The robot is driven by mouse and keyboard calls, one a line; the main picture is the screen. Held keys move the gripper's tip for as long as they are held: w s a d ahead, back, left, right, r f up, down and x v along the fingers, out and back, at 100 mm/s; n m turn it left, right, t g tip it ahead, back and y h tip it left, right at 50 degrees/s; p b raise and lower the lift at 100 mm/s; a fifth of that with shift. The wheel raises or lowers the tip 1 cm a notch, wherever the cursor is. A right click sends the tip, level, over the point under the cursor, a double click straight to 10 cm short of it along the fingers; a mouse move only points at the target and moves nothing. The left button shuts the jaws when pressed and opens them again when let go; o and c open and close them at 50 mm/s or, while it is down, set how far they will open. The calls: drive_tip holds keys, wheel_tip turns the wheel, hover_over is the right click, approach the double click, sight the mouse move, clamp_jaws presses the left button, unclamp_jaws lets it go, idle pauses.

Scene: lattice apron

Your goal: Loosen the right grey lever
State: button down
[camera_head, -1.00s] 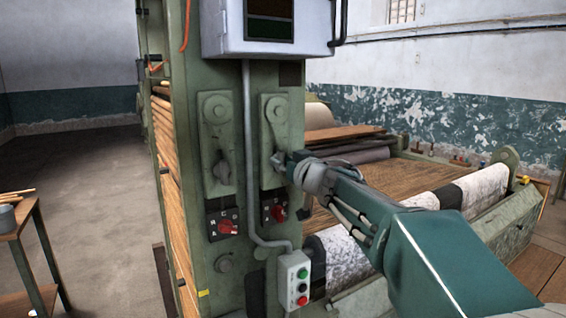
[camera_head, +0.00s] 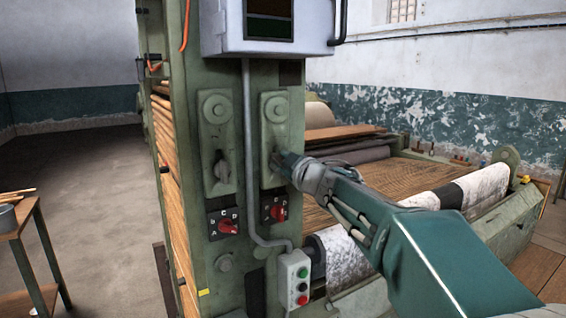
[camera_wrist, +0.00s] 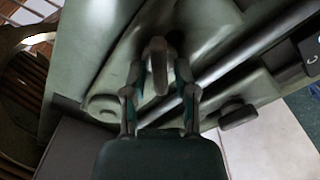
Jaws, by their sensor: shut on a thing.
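The right grey lever (camera_wrist: 158,65) stands between my two fingers in the wrist view. In the head view it sits on the right pale green plate (camera_head: 275,120) of the machine column, mostly hidden behind my gripper (camera_head: 282,164). My gripper reaches it from the right and is shut on it. In the wrist view my gripper (camera_wrist: 159,95) shows a finger on each side of the lever. The left grey lever (camera_head: 222,168) is on the neighbouring plate, apart from my gripper.
Red rotary switches (camera_head: 228,226) sit below the levers. A grey conduit (camera_head: 247,150) runs between the plates to a push-button box (camera_head: 295,280). A grey cabinet (camera_head: 270,46) hangs above. The roller bed (camera_head: 400,180) lies right; a small table (camera_head: 30,225) stands left.

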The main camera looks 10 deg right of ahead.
drive_tip(key=shift+a+n, duration=0.1)
drive_tip(key=shift+n, duration=1.6)
drive_tip(key=c, duration=0.8)
unclamp_jaws()
drive_tip(key=shift+o, duration=0.7)
drive_tip(key=shift+w+a+f, duration=0.1)
drive_tip(key=shift+w, duration=0.1)
drive_tip(key=v, duration=1.2)
